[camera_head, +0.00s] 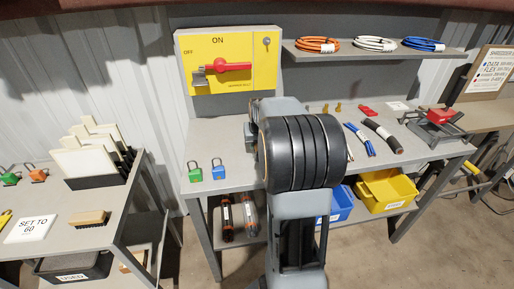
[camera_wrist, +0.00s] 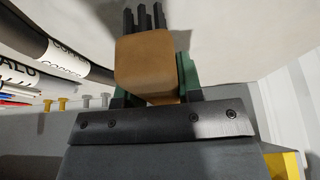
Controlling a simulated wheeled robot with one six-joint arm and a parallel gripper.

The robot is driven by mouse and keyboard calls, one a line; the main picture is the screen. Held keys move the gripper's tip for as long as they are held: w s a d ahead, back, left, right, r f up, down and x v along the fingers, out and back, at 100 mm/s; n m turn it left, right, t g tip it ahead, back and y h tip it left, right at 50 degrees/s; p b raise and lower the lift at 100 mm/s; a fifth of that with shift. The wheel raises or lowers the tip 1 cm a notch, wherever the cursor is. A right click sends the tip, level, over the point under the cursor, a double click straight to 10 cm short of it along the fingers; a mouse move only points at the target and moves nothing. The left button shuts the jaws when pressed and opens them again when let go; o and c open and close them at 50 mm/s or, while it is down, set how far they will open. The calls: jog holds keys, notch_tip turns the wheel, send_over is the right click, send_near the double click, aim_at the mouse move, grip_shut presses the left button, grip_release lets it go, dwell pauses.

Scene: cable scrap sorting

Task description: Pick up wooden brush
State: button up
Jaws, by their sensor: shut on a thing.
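My gripper (camera_wrist: 154,92) is shut on a brown wooden block with several dark bristle-like tufts, which looks like a wooden brush (camera_wrist: 146,62). Its green finger pads show at both sides of the block, and the tufts point up in the wrist view. In the head view my arm hides my gripper and what it holds. A brush-like wooden block with darker bristles (camera_head: 88,217) also lies on the left table in the head view.
The middle bench (camera_head: 218,160) holds padlocks (camera_head: 218,169), cable pieces (camera_head: 382,135) and brass pieces (camera_head: 338,107). Blue (camera_head: 338,205) and yellow (camera_head: 387,190) bins stand below. Labelled cables (camera_wrist: 45,45) lie left of my gripper in the wrist view.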

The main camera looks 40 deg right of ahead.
jog(key=s+d+r+p, duration=0.1)
jog(key=s+d+r, duration=0.8)
jog(key=d+r, duration=0.1)
jog(key=shift+d+r, duration=0.15)
jog(key=shift+d, duration=0.2)
